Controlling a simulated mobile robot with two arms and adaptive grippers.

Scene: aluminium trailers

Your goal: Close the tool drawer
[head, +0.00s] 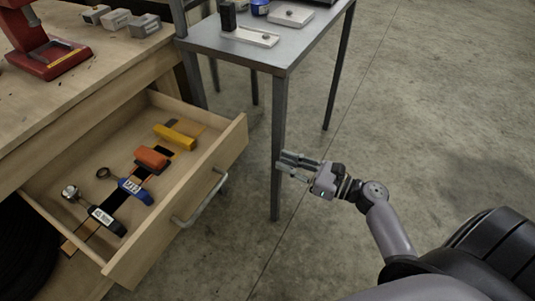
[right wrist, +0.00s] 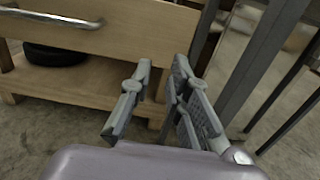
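The wooden tool drawer (head: 185,195) is pulled out from the workbench at the left of the head view. It holds several tools with yellow, orange, blue and black grips. A metal bar handle (head: 201,198) is on its front, and the handle also shows at the upper left of the right wrist view (right wrist: 48,17). My right gripper (head: 281,163) is open and empty, to the right of the drawer front and apart from the handle. In the right wrist view its fingers (right wrist: 155,105) are spread with nothing between them. My left gripper is not in view.
A grey metal table (head: 270,50) stands behind the drawer, and its front leg (head: 278,120) is close to my right gripper. A red tool stand (head: 50,60) and small grey blocks are on the workbench. The concrete floor at the right is clear.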

